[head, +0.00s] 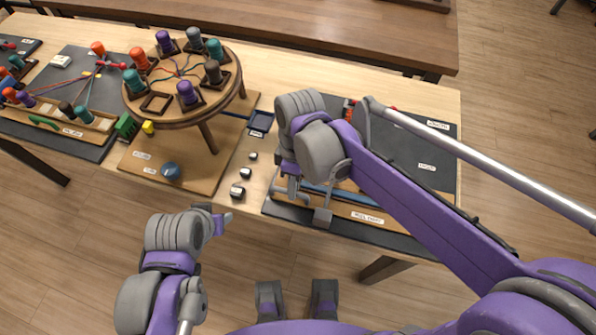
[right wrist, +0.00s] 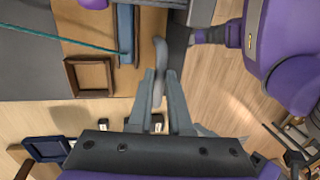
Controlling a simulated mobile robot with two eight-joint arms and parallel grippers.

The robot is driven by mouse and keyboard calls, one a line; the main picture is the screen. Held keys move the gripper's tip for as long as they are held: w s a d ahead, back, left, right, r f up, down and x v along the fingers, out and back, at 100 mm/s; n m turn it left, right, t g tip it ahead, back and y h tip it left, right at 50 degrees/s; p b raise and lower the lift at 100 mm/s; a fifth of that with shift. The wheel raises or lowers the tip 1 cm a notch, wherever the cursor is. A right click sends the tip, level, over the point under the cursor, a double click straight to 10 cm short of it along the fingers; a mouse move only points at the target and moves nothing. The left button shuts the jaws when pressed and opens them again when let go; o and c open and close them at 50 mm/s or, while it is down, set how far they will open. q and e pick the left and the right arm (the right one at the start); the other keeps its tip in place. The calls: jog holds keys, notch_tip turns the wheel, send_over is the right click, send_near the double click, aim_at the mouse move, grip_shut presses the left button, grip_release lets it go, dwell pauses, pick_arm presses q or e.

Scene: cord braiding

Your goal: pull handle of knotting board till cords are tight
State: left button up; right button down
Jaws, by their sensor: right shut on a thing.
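The knotting board (head: 410,150) is a dark board with white labels on the right part of the table, partly hidden by my right arm. My right gripper (head: 306,202) is at its front left edge. In the right wrist view, my right gripper (right wrist: 157,88) is shut on a grey curved handle (right wrist: 160,60) beside a blue bar (right wrist: 125,35). A single teal cord (right wrist: 60,38) runs in from the left to the bar. Most cords of this board are hidden. My left gripper (head: 222,215) is in front of the table, away from the board; its jaws are unclear.
A round braiding stand (head: 205,112) with several coloured bobbins stands left of the board. Another board (head: 100,95) with cords lies at far left. A wooden square frame (right wrist: 90,75) lies left of the handle.

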jog(key=shift+s+a, duration=0.15)
jog(key=shift+s, duration=0.35)
jog(key=shift+w, duration=0.1)
jog(key=c, duration=1.3)
grip_release()
jog(key=o, duration=0.5)
jog(key=shift+c, duration=0.2)
jog(key=shift+r, duration=0.15)
notch_tip(320, 180, up, 10)
jog(key=w+p, duration=0.1)
jog(key=w, duration=0.1)
jog(key=shift+d+r, duration=0.15)
jog(key=shift+d, duration=0.2)
jog(key=shift+s, duration=0.1)
